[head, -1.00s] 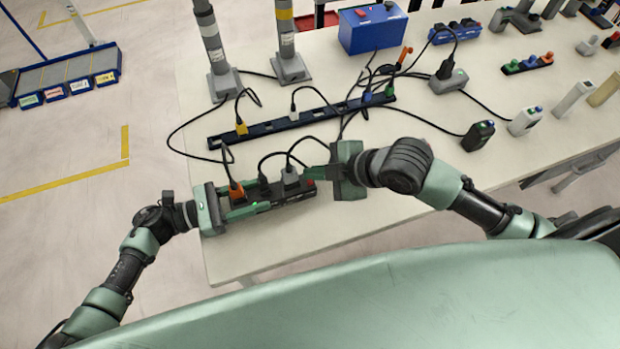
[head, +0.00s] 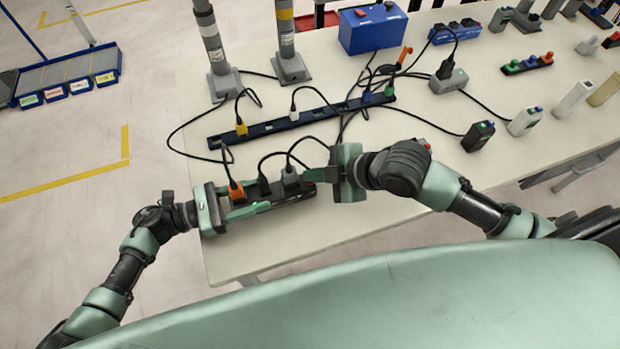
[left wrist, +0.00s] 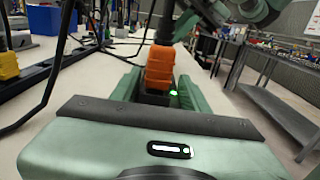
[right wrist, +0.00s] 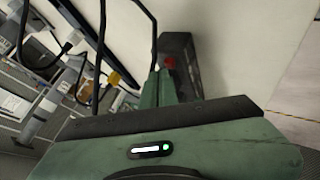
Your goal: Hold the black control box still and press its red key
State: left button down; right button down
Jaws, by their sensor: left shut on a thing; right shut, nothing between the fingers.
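The black control box (head: 296,196) lies on the table's near left part, with an orange plug (head: 237,192), a black plug and a grey plug (head: 290,178) in its top. My left gripper (head: 250,203) is shut on its left end; in the left wrist view the fingers lie along both sides of the box below the orange plug (left wrist: 159,68). The red key (right wrist: 168,62) is at the box's right end. My right gripper (head: 308,175) is shut and empty, its tips right at the key. I cannot tell whether they touch or press it.
Cables loop from the plugs towards a long dark blue socket rail (head: 285,122) behind. Two grey posts, a blue box (head: 372,27) and a small black device (head: 478,135) stand farther back. The table (head: 270,240) is clear in front of the control box.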

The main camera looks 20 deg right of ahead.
jog(key=shift+f, duration=0.55)
dwell(0.7)
jog(key=shift+r, duration=0.95)
notch_tip(320, 180, up, 5)
dwell(0.4)
dwell(0.5)
pick_arm(q)
jog(key=c, duration=0.6)
grip_release()
jog(key=shift+c, duration=0.2)
